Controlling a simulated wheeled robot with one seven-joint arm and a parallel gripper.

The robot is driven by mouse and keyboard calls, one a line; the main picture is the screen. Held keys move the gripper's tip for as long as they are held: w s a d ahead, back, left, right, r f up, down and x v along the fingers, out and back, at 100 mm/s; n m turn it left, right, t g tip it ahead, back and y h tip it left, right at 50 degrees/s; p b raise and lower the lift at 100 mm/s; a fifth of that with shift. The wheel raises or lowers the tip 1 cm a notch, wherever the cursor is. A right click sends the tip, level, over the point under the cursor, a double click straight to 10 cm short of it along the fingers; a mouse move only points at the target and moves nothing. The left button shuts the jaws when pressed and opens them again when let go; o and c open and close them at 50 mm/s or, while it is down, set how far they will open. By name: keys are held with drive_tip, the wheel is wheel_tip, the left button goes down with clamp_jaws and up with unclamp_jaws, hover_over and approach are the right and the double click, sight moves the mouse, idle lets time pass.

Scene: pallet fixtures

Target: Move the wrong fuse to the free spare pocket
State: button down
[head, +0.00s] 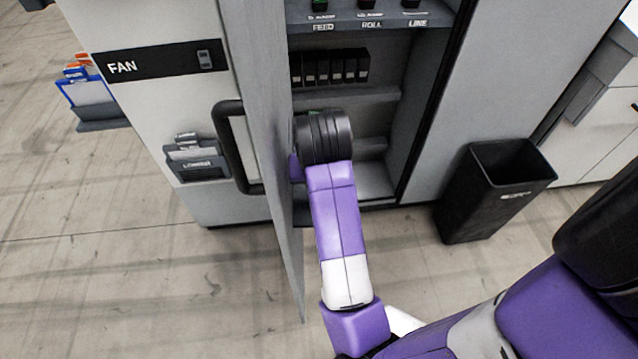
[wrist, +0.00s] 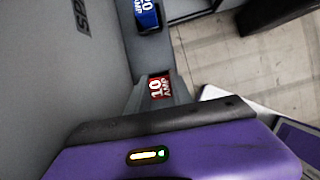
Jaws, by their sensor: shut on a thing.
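The red fuse marked 10 AMP (wrist: 160,87) shows in the wrist view just beyond the purple body of my gripper (wrist: 164,101). My gripper is shut on it; its fingers are mostly hidden behind that body. A blue fuse marked 20 AMP (wrist: 147,14) sits in a dark pocket farther up, apart from the red one. Part of a label beginning "SPA" (wrist: 83,20) shows on the grey panel at the left.
The open cabinet (head: 375,120) holds a row of black blocks (head: 330,67) under the FEED, ROLL and LINE labels. The door stands close to the left of my wrist. A black bin (head: 490,190) stands on the floor at the right.

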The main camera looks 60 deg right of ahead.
drive_tip(key=shift+f, duration=0.7)
drive_tip(key=shift+f, duration=0.15)
drive_tip(key=c, duration=1.1)
unclamp_jaws()
